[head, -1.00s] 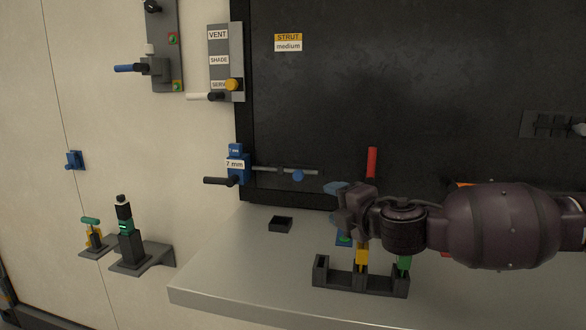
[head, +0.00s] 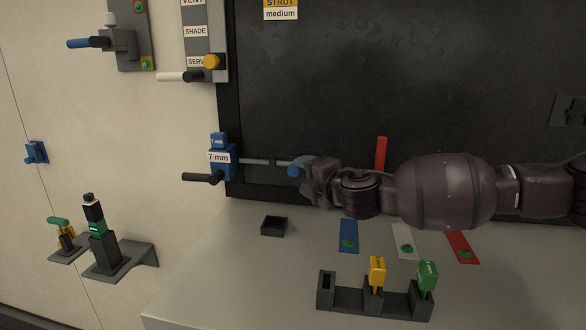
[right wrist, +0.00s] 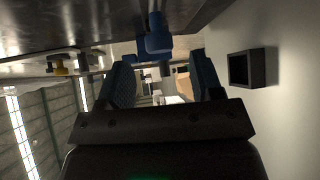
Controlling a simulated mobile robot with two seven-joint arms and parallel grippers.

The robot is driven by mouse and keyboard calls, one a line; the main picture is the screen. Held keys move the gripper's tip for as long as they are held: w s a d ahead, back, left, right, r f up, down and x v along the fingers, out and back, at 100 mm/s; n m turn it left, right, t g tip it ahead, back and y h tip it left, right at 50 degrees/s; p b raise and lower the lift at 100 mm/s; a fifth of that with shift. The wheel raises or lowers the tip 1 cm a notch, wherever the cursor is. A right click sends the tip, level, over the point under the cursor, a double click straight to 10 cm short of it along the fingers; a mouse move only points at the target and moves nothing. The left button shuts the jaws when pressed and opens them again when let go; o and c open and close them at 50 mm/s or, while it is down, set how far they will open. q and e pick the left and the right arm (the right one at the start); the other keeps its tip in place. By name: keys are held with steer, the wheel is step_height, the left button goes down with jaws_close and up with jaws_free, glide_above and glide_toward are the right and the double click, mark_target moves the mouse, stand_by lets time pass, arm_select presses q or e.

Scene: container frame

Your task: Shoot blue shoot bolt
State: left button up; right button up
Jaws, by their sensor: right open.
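The blue shoot bolt has a blue body (head: 223,161) labelled 7 mm, fixed at the left edge of the dark panel. A grey rod (head: 255,161) runs right from it, and a black handle (head: 203,177) sticks out left. The rod's blue knob (head: 294,171) is partly hidden by my fingers. My right gripper (head: 303,165) is at the knob, open. In the right wrist view its two blue fingers (right wrist: 162,84) stand apart, with a blue part (right wrist: 156,42) above the gap between them. I cannot tell whether they touch it. My left gripper is not in view.
A red upright handle (head: 381,154) stands behind my right forearm. A small black tray (head: 264,231) sits on the grey bench (head: 220,270), with a rack (head: 352,305) holding yellow and green pieces in front. Levers and a bracket are on the left wall.

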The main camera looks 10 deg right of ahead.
mark_target(296, 171)
steer(key=shift+p+x, duration=0.4)
steer(key=shift+x, duration=2.3)
